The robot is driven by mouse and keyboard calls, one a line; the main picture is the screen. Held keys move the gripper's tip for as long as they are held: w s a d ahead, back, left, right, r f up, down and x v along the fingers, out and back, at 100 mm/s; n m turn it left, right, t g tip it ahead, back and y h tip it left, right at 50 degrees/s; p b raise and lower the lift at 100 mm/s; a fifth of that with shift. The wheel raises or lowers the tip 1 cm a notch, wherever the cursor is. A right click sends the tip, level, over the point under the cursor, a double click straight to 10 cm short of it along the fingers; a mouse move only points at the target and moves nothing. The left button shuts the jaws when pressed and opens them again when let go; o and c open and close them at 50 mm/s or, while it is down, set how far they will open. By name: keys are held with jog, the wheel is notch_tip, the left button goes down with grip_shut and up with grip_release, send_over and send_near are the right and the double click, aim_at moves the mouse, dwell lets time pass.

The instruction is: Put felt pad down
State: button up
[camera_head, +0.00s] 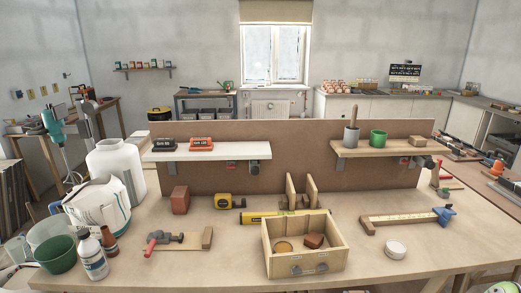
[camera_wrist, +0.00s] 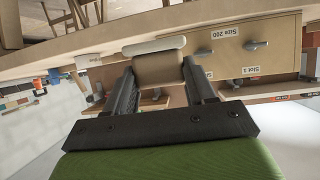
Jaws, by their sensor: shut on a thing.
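In the wrist view my gripper (camera_wrist: 158,88) is shut on a tan-brown piece that I take to be the felt pad (camera_wrist: 160,70). The pad sits between the two dark fingers. In the wrist view's upside-down picture, a round white tin (camera_wrist: 155,45) shows just beyond the pad; whether they touch I cannot tell. The tin (camera_head: 397,247) also stands on the workbench (camera_head: 220,262) in the head view, right of an open wooden box (camera_head: 338,262). Neither my gripper nor the pad can be made out in the head view.
The box holds a brown block (camera_head: 314,240) and a round piece. A wooden rule with a blue end (camera_head: 445,215) lies behind the tin. A clamp with a red handle (camera_head: 155,238) lies left of the box. The bench right of the tin is clear.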

jog(key=a+f+p, duration=0.1)
jog(key=a+f, duration=0.1)
jog(key=a, duration=1.1)
jog(key=shift+w+a+f+n+y, duration=0.2)
jog(key=shift+w+a+n+y, duration=0.1)
jog(key=shift+w+a, duration=0.15)
jog(key=shift+s+r, duration=0.1)
